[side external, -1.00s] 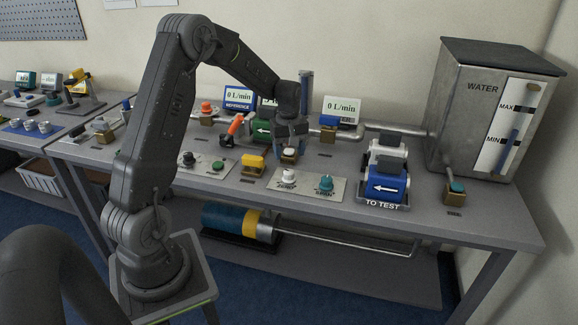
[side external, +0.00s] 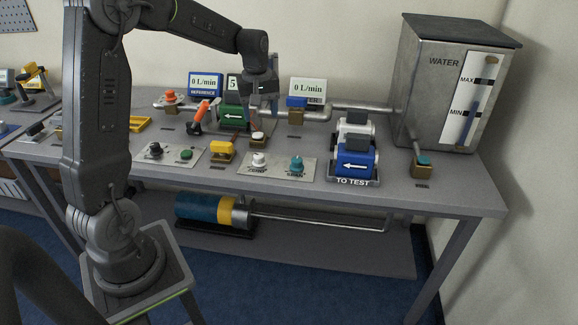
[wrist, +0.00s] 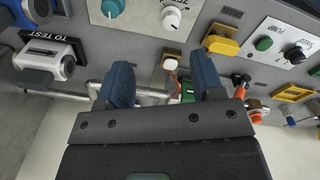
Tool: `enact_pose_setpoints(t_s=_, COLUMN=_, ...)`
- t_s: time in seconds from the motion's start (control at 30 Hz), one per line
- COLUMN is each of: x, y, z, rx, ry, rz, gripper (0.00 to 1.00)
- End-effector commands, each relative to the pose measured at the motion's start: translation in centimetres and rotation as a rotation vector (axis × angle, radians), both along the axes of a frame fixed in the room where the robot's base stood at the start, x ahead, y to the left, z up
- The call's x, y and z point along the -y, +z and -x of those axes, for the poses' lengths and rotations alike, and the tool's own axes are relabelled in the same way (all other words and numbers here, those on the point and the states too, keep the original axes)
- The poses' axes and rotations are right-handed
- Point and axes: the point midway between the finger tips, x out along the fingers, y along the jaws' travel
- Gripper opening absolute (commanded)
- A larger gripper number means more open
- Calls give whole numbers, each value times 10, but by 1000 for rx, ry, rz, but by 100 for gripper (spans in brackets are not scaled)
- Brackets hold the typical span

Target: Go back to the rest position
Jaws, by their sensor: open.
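My gripper (side external: 262,108) hangs over the back half of the test table, in front of the middle display and the green meter (side external: 236,116). In the wrist view my gripper (wrist: 163,76) has its two blue-grey fingers apart with nothing held between them. A white-topped button (side external: 257,138) stands on the table below and in front of the gripper. It also shows beyond the fingers in the wrist view (wrist: 170,63). My gripper is clear of the button. The middle display (side external: 233,84) is partly hidden by my arm.
A steel water tank (side external: 420,90) stands at the right. The blue meter (side external: 357,164) sits in the TO TEST tray. Pipes and valves, including one with an orange handle (side external: 201,110), line the back. Knob panels (side external: 278,166) lie along the front. The air above the table's front is clear.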

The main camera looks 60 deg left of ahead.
Motion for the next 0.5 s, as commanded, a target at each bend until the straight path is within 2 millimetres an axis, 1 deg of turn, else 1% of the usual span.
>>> enact_pose_setpoints(t_s=0.03, x=22, y=17, z=7, rx=29, ry=-79, rz=-19, gripper=61)
enact_pose_setpoints(t_s=0.07, x=35, y=25, z=13, rx=43, ry=-130, rz=-30, gripper=61)
enact_pose_setpoints(t_s=0.1, x=52, y=35, z=21, rx=65, ry=-200, rz=-45, gripper=61)
enact_pose_setpoints(t_s=0.17, x=75, y=48, z=35, rx=94, ry=-303, rz=-67, gripper=61)
enact_pose_setpoints(t_s=0.2, x=90, y=56, z=45, rx=113, ry=-372, rz=-82, gripper=61)
enact_pose_setpoints(t_s=0.27, x=112, y=65, z=61, rx=144, ry=-474, rz=-105, gripper=61)
enact_pose_setpoints(t_s=0.33, x=135, y=73, z=82, rx=180, ry=-591, rz=-135, gripper=61)
enact_pose_setpoints(t_s=0.4, x=155, y=78, z=104, rx=216, ry=-708, rz=-165, gripper=61)
enact_pose_setpoints(t_s=0.5, x=179, y=80, z=135, rx=266, ry=-866, rz=-208, gripper=61)
